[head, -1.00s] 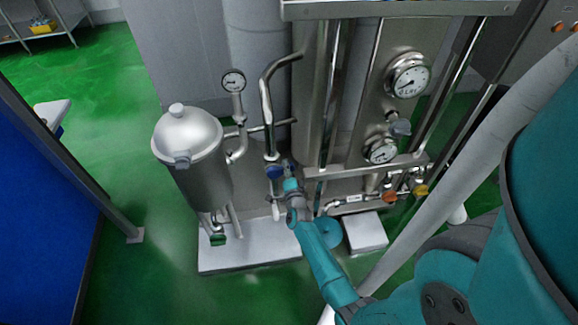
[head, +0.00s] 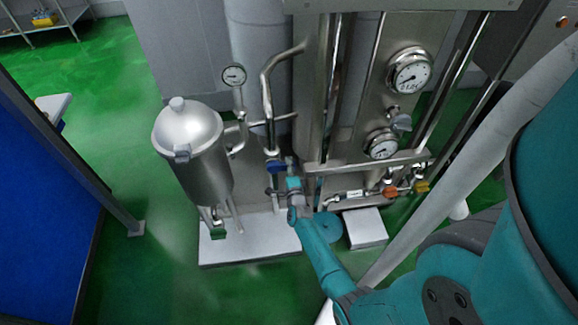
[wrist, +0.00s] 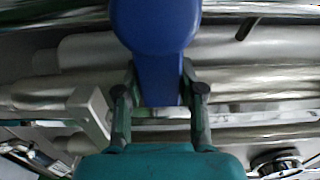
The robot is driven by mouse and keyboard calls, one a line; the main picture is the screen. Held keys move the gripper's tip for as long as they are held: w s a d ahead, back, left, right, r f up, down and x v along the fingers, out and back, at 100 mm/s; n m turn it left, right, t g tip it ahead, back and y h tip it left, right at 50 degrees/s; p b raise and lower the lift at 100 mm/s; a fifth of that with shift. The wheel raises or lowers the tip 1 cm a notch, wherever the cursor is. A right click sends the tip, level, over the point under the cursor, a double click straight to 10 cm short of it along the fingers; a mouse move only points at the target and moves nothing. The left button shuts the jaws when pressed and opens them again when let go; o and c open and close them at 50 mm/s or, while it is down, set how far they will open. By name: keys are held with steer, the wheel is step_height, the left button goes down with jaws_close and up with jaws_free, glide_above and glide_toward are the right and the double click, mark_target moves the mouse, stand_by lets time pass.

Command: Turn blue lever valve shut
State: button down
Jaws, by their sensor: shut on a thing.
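The blue lever valve (head: 275,166) sits on the vertical steel pipe right of the steel filter vessel. In the wrist view its blue handle (wrist: 155,25) fills the top middle, with its narrower part reaching down between my fingers. My gripper (wrist: 159,85) is shut on the blue handle, one finger on each side. In the head view my gripper (head: 283,180) is small and at the handle, and my teal wrist partly hides the contact. The valve body under the handle is hidden in the wrist view.
The steel vessel (head: 190,150) stands close on the left, on a white plinth (head: 240,243). Steel pipes and a panel with pressure gauges (head: 409,72) stand behind and to the right. Orange (head: 389,190) and yellow (head: 421,186) valve handles are lower right. Green floor is open on the left.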

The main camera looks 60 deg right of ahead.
steer(key=c, duration=0.7)
jaws_free()
steer(key=shift+f, duration=0.1)
steer(key=v, duration=1.2)
steer(key=shift+s, duration=0.1)
